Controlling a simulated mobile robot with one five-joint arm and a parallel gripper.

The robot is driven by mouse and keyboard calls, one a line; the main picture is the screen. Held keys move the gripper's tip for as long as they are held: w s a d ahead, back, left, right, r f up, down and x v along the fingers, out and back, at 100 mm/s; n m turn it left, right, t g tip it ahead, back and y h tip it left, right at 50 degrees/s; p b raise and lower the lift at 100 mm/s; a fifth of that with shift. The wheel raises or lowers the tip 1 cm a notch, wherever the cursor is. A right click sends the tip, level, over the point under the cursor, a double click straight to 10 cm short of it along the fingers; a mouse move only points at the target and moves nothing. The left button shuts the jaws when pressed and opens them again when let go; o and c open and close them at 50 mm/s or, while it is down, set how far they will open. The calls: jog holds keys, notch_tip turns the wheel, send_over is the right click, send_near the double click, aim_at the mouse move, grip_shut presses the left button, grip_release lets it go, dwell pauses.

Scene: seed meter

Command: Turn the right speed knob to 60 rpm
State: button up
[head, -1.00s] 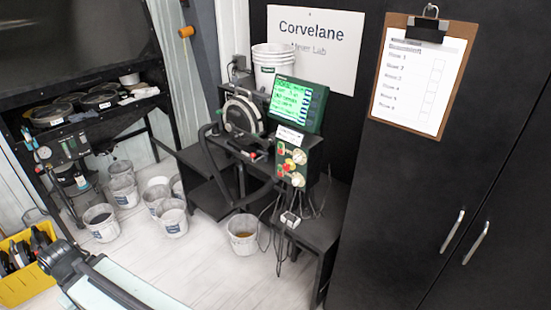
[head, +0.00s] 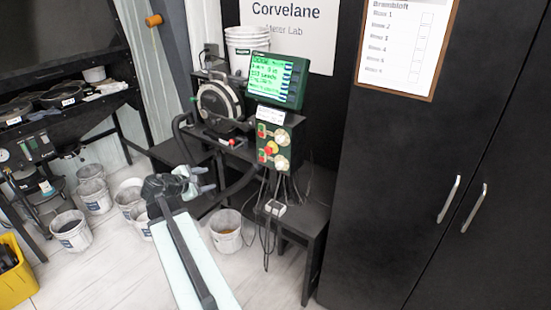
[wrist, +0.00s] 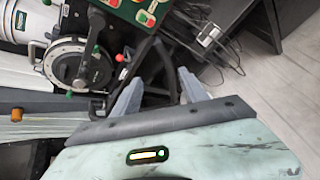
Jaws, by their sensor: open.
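The green control box (head: 274,142) hangs at the front of the black bench, below a lit display (head: 277,82). It carries two pale round knobs, an upper one (head: 282,136) and a lower one (head: 282,164), with red and green buttons to their left. I cannot read their scales or tell which is the right speed knob. Part of the box (wrist: 125,8) shows at the top of the wrist view, with a pale knob (wrist: 146,19) at its lower edge. My gripper (head: 204,179) is open and empty, left of and below the box, touching none of it.
The seed meter disc (head: 220,103) stands left of the box. Cables (head: 272,225) hang below it. Several white buckets stand on the floor, one (head: 226,230) near my arm. A black cabinet (head: 420,190) fills the right.

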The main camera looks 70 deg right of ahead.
jog(key=s+d+n+g+h+b, duration=0.2)
jog(key=s+d+n, duration=0.1)
jog(key=s+d, duration=0.5)
jog(key=n+g+h+b, duration=0.1)
jog(key=n+h+b, duration=0.15)
jog(key=n, duration=0.25)
send_near(278, 141)
jog(key=d, duration=0.2)
jog(key=shift+h, duration=0.25)
jog(key=x, duration=0.5)
jog(key=p+x, duration=0.1)
jog(key=x, duration=0.1)
jog(key=shift+s+d+f, duration=0.1)
jog(key=shift+s+f, duration=0.15)
grip_shut()
